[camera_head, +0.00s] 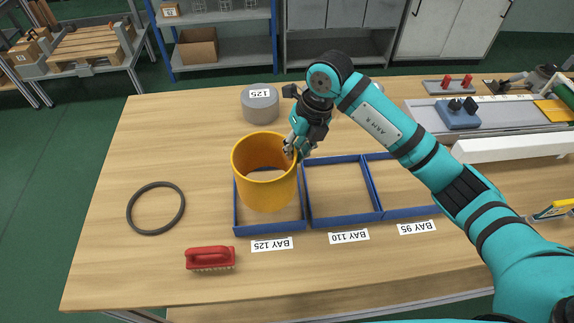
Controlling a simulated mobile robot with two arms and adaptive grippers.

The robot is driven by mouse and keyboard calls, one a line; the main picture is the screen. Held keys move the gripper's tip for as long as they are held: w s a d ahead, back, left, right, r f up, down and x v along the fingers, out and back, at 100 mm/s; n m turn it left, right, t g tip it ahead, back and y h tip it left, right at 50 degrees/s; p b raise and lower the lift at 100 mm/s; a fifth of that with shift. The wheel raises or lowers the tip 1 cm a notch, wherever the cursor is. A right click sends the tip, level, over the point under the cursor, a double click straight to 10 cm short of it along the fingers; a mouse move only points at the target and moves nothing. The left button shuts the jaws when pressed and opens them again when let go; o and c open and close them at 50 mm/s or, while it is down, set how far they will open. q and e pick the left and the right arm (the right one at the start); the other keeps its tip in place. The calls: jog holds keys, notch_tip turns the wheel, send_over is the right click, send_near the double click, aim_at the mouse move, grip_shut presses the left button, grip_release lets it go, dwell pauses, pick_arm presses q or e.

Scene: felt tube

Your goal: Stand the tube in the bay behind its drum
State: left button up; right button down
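The tube (264,190) is an orange, open-topped cylinder and stands upright over the blue-framed bay labelled BAY 125 (237,215). Its lower end is within the bay's outline; I cannot tell whether it touches the table or hangs just above it. My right gripper (293,152) is at the tube's right rear rim, with its fingers shut on the wall. The far finger is partly hidden. A grey drum (261,110) marked 125 stands behind the bay, apart from the tube. My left gripper is out of view.
BAY 110 (342,220) and BAY 95 (410,212) lie to the right, empty where visible. A black ring (131,204) and a red brush (209,256) lie on the table (120,265) at left. My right arm crosses the right side. The table's left rear is clear.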

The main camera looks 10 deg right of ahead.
jog(key=shift+f, duration=0.85)
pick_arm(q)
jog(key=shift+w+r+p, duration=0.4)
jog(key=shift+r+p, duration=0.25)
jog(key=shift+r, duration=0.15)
pick_arm(e)
notch_tip(320, 180, down, 4)
jog(key=shift+r, duration=0.15)
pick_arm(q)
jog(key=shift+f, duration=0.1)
pick_arm(e)
jog(key=shift+f, duration=0.25)
jog(key=c, duration=1.5)
grip_release()
jog(key=shift+r, duration=0.1)
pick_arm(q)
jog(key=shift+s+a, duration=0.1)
